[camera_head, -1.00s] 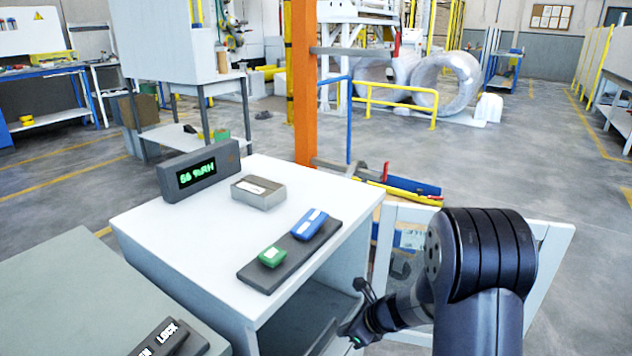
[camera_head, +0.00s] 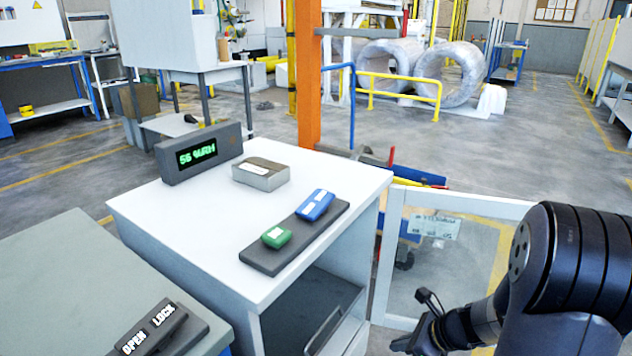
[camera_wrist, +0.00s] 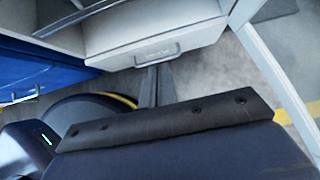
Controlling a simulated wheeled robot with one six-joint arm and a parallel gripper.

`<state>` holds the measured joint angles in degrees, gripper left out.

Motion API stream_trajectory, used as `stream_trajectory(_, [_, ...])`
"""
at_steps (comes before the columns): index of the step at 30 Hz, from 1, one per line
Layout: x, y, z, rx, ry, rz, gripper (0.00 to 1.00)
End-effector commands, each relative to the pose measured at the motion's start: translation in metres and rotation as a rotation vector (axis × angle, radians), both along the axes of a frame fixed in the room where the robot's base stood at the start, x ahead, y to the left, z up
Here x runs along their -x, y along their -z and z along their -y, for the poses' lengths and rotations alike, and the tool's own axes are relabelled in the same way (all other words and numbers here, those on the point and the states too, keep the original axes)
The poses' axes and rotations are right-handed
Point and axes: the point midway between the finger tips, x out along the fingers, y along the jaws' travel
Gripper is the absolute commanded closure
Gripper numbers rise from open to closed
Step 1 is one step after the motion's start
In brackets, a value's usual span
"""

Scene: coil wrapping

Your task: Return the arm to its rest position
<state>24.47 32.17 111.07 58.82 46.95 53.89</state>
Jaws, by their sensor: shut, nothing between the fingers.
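My arm is at the right of the head view, its large dark joint nearest the camera. My gripper (camera_head: 408,343) is low in the head view, shut and empty, pointing left beside the front of the white cabinet (camera_head: 318,258). It is apart from the cabinet.
An open framed glass door (camera_head: 455,250) stands beside my arm. An OPEN/LOCK panel (camera_head: 158,330) is lower left.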

Motion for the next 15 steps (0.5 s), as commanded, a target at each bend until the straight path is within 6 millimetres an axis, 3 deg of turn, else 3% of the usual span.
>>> stream_trajectory(15, [0.046,0.001,0.069,0.0,0.004,0.002,1.0])
